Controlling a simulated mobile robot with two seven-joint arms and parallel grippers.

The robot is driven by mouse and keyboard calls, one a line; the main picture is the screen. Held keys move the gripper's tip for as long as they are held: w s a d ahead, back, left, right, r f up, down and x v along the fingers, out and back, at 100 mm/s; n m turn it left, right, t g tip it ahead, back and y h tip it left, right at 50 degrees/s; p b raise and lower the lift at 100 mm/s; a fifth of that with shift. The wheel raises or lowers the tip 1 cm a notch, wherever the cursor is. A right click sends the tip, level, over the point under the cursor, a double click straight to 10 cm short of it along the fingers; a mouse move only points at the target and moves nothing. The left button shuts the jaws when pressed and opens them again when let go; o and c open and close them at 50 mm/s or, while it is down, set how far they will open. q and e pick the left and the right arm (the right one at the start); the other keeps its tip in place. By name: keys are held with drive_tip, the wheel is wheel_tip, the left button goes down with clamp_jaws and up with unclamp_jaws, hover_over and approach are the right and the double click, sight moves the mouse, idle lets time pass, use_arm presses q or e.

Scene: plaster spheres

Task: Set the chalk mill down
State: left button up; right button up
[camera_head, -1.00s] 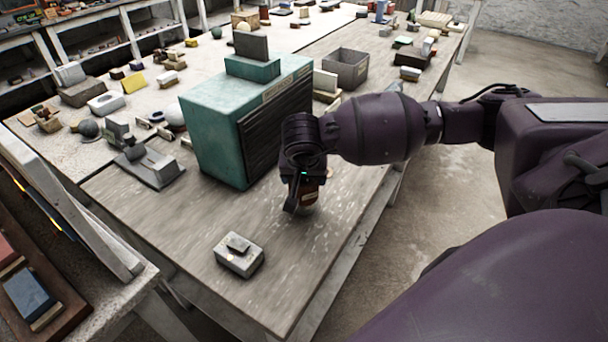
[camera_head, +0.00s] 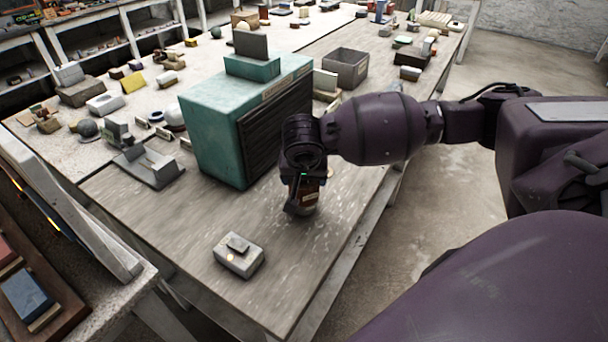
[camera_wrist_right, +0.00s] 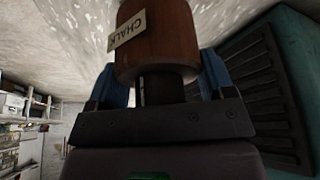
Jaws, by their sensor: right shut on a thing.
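The chalk mill (camera_wrist_right: 165,35) is a reddish-brown cylinder with a pale label reading "CHALK" in the right wrist view. In the head view the chalk mill (camera_head: 309,192) shows partly, low beside the teal cabinet, with my gripper covering much of it. My right gripper (camera_head: 301,196) is shut on it, one finger on each side in the right wrist view (camera_wrist_right: 160,85). The mill is at or just above the wooden tabletop (camera_head: 190,220); I cannot tell whether it touches. My left gripper is not in view.
A teal cabinet (camera_head: 215,125) with a dark slatted front stands close to my right gripper. A small grey-white block (camera_head: 238,262) lies toward the table's front corner. A grey metal device (camera_head: 150,168) stands left of the cabinet. Tabletop between block and gripper is clear.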

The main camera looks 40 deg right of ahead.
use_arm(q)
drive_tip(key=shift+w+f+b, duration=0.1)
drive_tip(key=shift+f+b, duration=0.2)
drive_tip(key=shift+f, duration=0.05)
use_arm(e)
drive_tip(key=shift+f, duration=0.5)
drive_tip(key=o, duration=1.1)
drive_tip(key=shift+c, duration=0.2)
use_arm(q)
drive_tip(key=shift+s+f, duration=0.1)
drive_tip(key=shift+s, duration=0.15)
use_arm(e)
drive_tip(key=shift+r+p, duration=0.85)
drive_tip(key=shift+r, duration=1.2)
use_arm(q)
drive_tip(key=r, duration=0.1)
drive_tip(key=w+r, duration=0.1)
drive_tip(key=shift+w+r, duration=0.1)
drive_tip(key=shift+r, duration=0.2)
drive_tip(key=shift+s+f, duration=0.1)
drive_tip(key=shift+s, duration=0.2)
use_arm(e)
drive_tip(key=shift+s+f, duration=0.1)
drive_tip(key=shift+f, duration=0.05)
